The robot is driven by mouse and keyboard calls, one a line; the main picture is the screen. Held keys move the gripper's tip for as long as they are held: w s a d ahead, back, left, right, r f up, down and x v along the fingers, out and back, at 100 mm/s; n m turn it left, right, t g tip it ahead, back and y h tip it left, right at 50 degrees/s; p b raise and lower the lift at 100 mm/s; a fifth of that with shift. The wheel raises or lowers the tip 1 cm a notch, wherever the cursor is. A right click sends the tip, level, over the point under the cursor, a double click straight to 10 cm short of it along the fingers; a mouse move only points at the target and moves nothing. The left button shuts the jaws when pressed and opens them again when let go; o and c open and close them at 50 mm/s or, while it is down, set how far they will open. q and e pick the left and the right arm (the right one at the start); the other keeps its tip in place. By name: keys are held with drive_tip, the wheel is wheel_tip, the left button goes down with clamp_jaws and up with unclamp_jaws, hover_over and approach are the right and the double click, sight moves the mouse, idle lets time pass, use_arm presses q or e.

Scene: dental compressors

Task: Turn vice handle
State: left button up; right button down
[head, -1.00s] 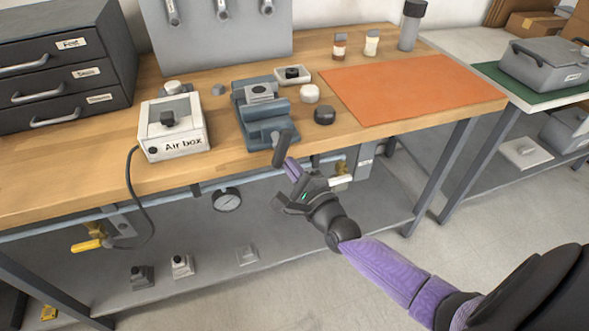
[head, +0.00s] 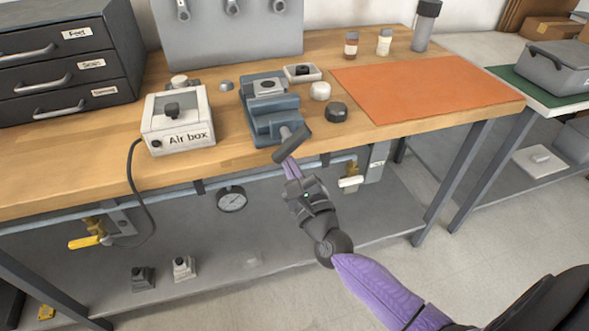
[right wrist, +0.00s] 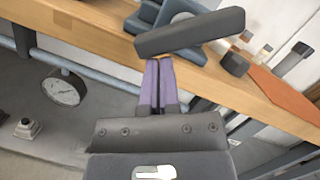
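The blue-grey vice (head: 268,105) stands at the front edge of the wooden bench. Its dark handle bar (head: 292,143) sits at the vice's front end and lies tilted, its right end higher. In the right wrist view the handle bar (right wrist: 190,33) crosses above the fingers. My right gripper (head: 289,167) is just below and in front of the handle, its purple fingers pointing up at it. In the right wrist view the fingers (right wrist: 157,80) are together with nothing visible between them. Whether the tips touch the bar is unclear. My left gripper is not in view.
The air box (head: 178,122) stands left of the vice. A dark round knob (head: 336,112) and an orange mat (head: 425,85) lie to the right. A pipe with a pressure gauge (head: 232,199) runs under the bench edge. A lower shelf (head: 215,265) lies beneath.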

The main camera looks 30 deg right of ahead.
sight(276, 163)
drive_tip(key=shift+w+a+r+m+h+b, duration=0.1)
drive_tip(key=shift+a+r+m+h+b, duration=0.3)
drive_tip(key=shift+m, duration=1.35)
drive_tip(key=shift+w+a+r+m+h+b, duration=0.1)
drive_tip(key=shift+a+m+h+b, duration=0.5)
drive_tip(key=shift+m, duration=1.1)
drive_tip(key=shift+w+a+r+m+h+b, duration=0.2)
drive_tip(key=shift+m+h, duration=0.6)
drive_tip(key=shift+m, duration=0.95)
drive_tip(key=shift+s+a+r+m+h, duration=0.1)
drive_tip(key=shift+r+m+h, duration=0.15)
drive_tip(key=shift+m, duration=0.65)
drive_tip(key=shift+a+r+m+g+h, duration=0.15)
drive_tip(key=shift+m+g+h, duration=0.2)
drive_tip(key=shift+m, duration=0.55)
